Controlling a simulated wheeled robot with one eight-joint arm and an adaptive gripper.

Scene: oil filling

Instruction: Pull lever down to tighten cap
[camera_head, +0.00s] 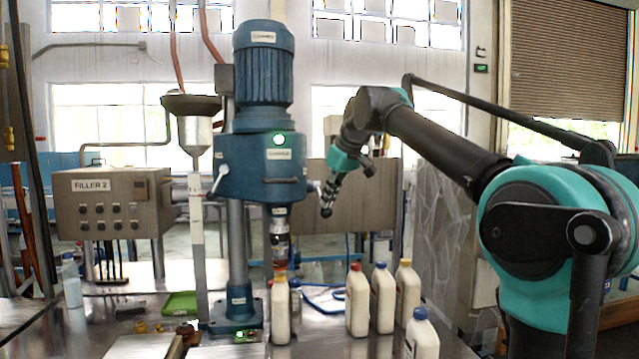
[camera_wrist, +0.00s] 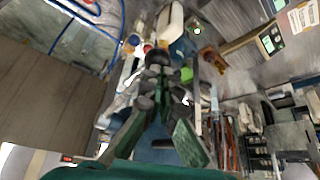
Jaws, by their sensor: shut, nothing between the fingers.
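The blue capping machine (camera_head: 262,165) stands left of centre in the head view, with a motor on top and a green light on its front. A thin pale lever (camera_head: 217,181) sticks out at the left of its head, and a dark bar crosses its front. A white bottle (camera_head: 280,318) with a yellowish top stands upright below the capping spindle (camera_head: 280,240). My gripper (camera_head: 326,211) is shut and empty, pointing down in the air to the right of the machine head, apart from it. In the wrist view my gripper (camera_wrist: 160,62) shows dark fingers together.
Several white bottles (camera_head: 357,302) with red, blue and yellow caps stand right of the machine. A filler box (camera_head: 113,203) and a funnel (camera_head: 192,120) are on the left. A green tray (camera_head: 180,304) lies on the metal table. A grey panel (camera_head: 345,195) stands behind my gripper.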

